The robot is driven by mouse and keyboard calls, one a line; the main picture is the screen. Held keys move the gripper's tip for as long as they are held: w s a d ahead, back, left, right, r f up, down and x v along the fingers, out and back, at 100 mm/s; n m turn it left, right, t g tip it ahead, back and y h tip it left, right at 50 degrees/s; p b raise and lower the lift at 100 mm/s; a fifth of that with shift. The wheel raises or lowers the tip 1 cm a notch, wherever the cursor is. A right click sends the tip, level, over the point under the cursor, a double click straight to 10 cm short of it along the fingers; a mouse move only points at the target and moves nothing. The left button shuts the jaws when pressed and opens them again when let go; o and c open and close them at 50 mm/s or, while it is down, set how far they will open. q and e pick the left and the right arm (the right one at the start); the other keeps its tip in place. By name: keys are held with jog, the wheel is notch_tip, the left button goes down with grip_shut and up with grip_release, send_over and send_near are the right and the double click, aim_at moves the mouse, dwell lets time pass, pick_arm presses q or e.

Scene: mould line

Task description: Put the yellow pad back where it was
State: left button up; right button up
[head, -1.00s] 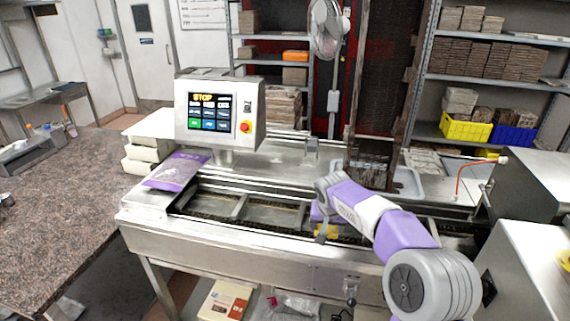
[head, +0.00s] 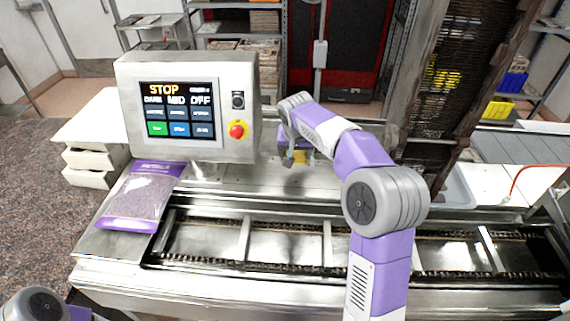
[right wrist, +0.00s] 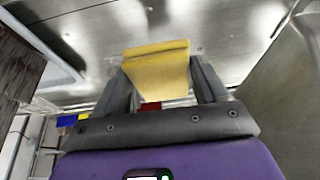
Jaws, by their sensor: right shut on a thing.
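The yellow pad (head: 299,157) is small and partly hidden by my gripper in the head view. It shows clearly in the right wrist view (right wrist: 157,64), between the two fingers. My right gripper (head: 296,161) is shut on it, pointing down over the steel surface behind the conveyor, right of the control panel. I cannot tell whether the pad touches that surface. My left gripper is out of view; only a part of my left arm shows at the bottom left.
The control panel (head: 190,105) stands left of my right gripper. A purple-and-clear bag (head: 140,197) lies at the conveyor's left end. The chain conveyor (head: 285,243) runs across the front with empty bays. A tall dark rack (head: 455,95) rises at right.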

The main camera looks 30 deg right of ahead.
send_near(295, 179)
jog(key=shift+w+d+f, duration=0.6)
jog(key=shift+w+f, duration=0.15)
jog(key=shift+w+f+b, duration=0.2)
jog(key=shift+f+b, duration=0.1)
jog(key=shift+f, duration=1.75)
jog(key=o, duration=1)
jog(key=shift+f, duration=0.15)
jog(key=shift+s+r, duration=0.1)
jog(key=shift+r, duration=0.4)
jog(key=v, duration=1.1)
jog(key=shift+s+a+r, duration=0.15)
